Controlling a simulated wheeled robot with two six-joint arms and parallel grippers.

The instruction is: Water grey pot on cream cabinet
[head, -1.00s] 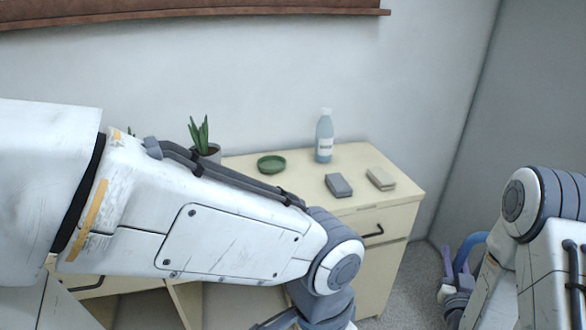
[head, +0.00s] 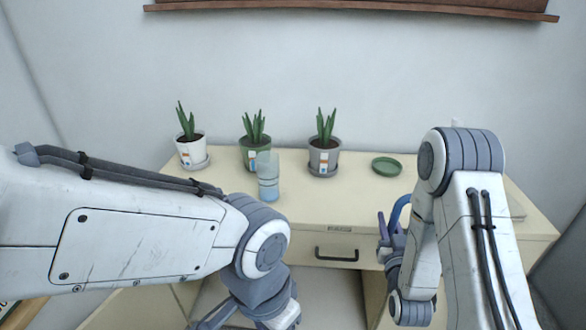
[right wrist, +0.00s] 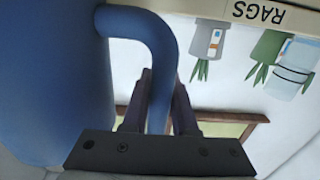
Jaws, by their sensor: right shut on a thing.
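The grey pot (head: 323,160) holds a spiky green plant and stands upright on the cream cabinet (head: 350,212). It also shows upside down in the right wrist view (right wrist: 206,38). My right gripper (head: 388,232) is shut on the curved handle of a blue vessel, likely a watering can (right wrist: 55,80). It is in front of the cabinet, to the right of and apart from the grey pot. In the head view only the blue handle (head: 399,211) shows; my arm hides the rest. My left gripper (head: 212,318) is low at the bottom edge, partly cut off.
A white pot (head: 191,152) and a green pot (head: 247,155), both with plants, stand left of the grey pot. A light-blue container (head: 268,180) stands in front of the green pot. A green dish (head: 386,166) lies to the right. The cabinet top's front middle is clear.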

